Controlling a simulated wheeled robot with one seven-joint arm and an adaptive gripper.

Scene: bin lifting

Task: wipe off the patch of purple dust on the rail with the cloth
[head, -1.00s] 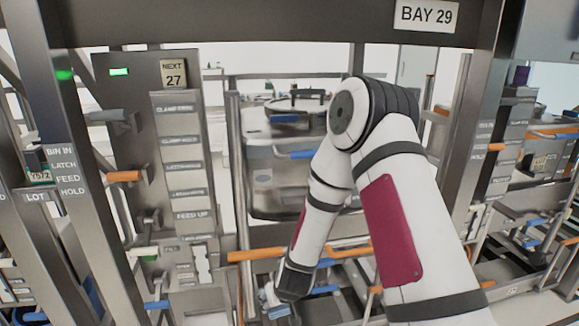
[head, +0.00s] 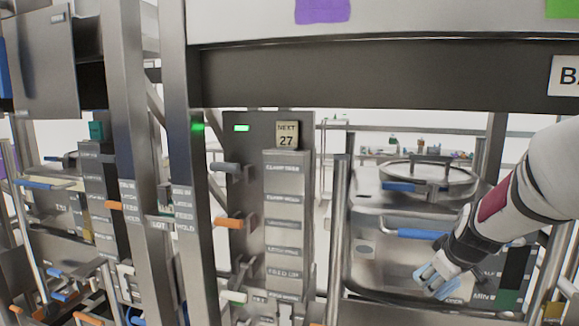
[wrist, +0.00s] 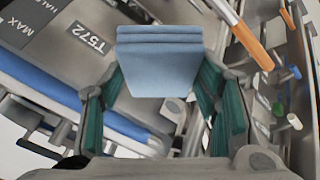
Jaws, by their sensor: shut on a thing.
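A purple patch (head: 322,10) shows on the pale panel above the dark beam, cut by the top edge of the head view. I cannot tell from here whether it is dust. My gripper (head: 437,280) is at the lower right of the head view, in front of the steel bin, well below and right of the patch. It is shut on a folded light blue cloth, which fills the upper middle of the wrist view (wrist: 158,62). In that view the teal-padded fingers of my gripper (wrist: 160,105) flank the cloth.
The steel bin (head: 385,265) with blue handles stands behind my gripper. A dark cross beam (head: 370,80) spans above. A post panel with labels and an orange handle (head: 228,222) is left of the bin. A green patch (head: 563,8) is at the top right.

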